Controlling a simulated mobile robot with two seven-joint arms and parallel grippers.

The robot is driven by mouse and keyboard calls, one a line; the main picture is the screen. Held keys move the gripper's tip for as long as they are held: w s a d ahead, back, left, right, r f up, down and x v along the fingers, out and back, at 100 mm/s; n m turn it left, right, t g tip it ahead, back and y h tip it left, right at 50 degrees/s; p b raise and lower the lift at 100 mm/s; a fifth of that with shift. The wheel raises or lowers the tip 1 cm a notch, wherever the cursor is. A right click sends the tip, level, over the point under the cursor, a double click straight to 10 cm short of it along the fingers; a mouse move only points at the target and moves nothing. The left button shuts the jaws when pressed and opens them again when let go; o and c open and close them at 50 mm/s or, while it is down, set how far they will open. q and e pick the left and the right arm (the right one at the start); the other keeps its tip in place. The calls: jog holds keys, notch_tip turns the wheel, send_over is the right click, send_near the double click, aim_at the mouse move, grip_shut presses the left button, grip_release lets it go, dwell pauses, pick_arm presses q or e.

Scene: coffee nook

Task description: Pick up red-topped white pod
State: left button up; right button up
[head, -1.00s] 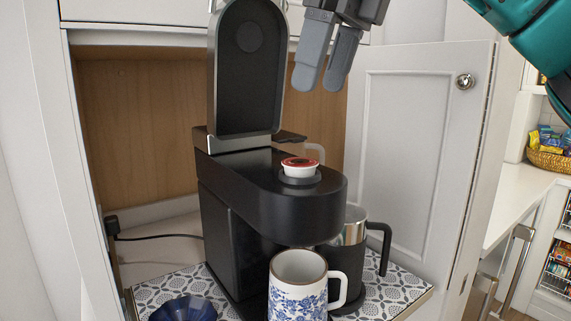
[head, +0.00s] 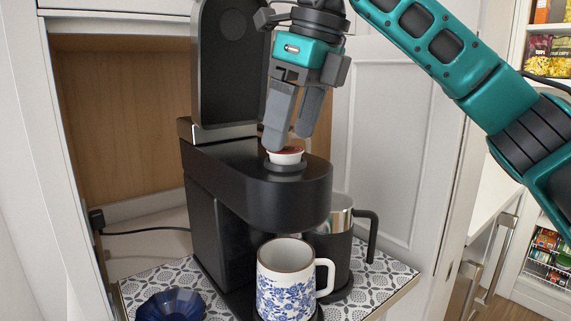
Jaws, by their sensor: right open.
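The red-topped white pod (head: 286,157) sits in the round holder on top of the black coffee machine (head: 240,185), whose lid (head: 232,65) stands raised. My right gripper (head: 288,143) is open and points down at the pod, with its grey fingertips at or just above the red top. The fingers hide part of the red top, and I cannot tell whether they touch the pod. My left gripper is not in view.
A blue-flowered white mug (head: 285,285) stands under the machine's spout. A dark jug with a steel band (head: 330,245) stands behind it to the right. A dark blue bowl (head: 170,305) sits at the front left of the patterned tray (head: 385,285). The open cabinet door (head: 390,150) is at the right.

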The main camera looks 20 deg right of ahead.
jog(key=shift+x, duration=1.35)
jog(key=shift+c, duration=0.3)
